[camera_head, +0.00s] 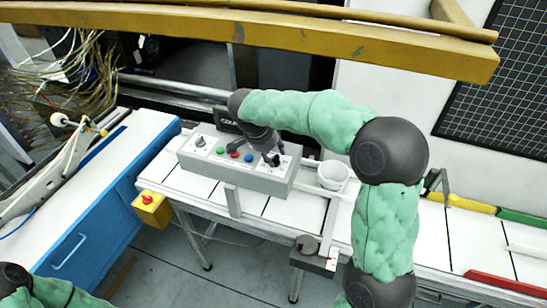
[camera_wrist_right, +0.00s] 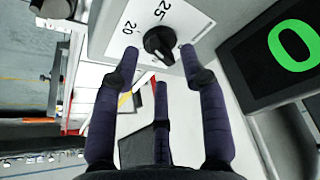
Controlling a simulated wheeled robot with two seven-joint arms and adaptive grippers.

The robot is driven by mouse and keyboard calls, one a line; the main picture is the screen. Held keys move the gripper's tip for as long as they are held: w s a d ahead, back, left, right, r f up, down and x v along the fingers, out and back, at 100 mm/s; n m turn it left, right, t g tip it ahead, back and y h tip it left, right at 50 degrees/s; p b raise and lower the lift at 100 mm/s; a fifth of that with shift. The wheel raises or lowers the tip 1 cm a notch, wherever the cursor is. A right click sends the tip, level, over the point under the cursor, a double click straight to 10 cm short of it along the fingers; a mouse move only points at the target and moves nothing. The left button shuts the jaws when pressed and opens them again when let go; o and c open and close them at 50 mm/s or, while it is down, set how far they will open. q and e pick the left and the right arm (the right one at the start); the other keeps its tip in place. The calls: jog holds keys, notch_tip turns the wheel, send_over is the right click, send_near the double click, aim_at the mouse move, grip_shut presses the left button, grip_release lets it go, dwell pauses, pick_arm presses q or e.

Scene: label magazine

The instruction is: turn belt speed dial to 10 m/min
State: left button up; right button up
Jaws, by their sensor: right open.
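I cannot tell whether any fingertip touches the knob. In the head view, my right gripper (camera_head: 270,155) is over the right end of the grey control box (camera_head: 235,178) and covers much of the dial. My left gripper is out of view.
The box also carries a grey knob (camera_head: 200,141) and green (camera_head: 220,150), red (camera_head: 234,155) and blue (camera_head: 248,158) buttons. A display (camera_wrist_right: 292,50) shows a green 0. A white cup (camera_head: 333,175) stands right of the box. A yellow beam (camera_head: 250,33) crosses above.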

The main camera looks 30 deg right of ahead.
jog(key=shift+x, duration=0.95)
jog(key=shift+r, duration=0.1)
grip_shut()
jog(key=shift+b, duration=0.3)
